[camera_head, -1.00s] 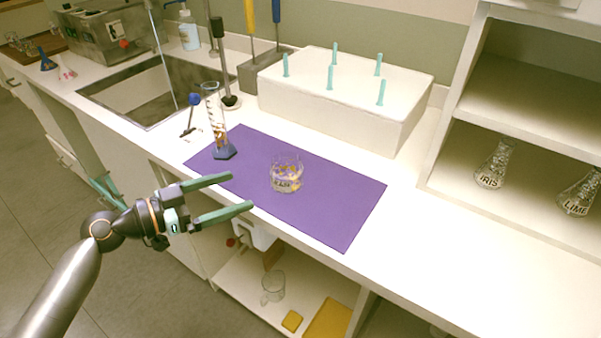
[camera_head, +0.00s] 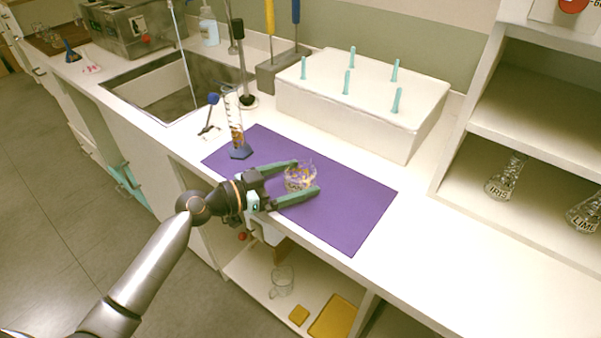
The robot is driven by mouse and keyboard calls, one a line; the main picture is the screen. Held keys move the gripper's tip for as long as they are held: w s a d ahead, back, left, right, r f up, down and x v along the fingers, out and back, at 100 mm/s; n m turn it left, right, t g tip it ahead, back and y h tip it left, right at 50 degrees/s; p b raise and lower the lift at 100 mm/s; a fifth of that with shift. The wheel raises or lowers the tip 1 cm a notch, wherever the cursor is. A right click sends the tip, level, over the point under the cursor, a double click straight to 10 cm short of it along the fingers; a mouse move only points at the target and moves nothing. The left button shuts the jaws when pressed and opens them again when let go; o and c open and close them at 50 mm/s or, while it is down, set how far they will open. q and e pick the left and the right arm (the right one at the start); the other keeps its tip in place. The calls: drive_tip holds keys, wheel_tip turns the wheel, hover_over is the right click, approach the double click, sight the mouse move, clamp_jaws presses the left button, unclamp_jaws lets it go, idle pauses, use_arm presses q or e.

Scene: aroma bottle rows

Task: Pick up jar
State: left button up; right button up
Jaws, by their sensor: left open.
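A small clear glass jar (camera_head: 299,177) with yellow specks stands upright on the purple mat (camera_head: 345,213) in the head view. My left gripper (camera_head: 308,177) is open, its two green fingers reaching over the mat on either side of the jar. The near finger hides a little of the jar's lower edge. I cannot tell whether the fingers touch the glass. My right gripper is not in view.
A glass cylinder (camera_head: 234,125) on a blue foot stands at the mat's left end. A white box with teal pegs (camera_head: 350,115) stands behind. Flasks (camera_head: 506,178) stand on the right shelf. The counter right of the mat is clear.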

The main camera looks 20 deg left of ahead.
use_arm(q)
drive_tip(key=shift+w+d+f, duration=0.1)
drive_tip(key=shift+w+d, duration=0.35)
drive_tip(key=c, duration=1.2)
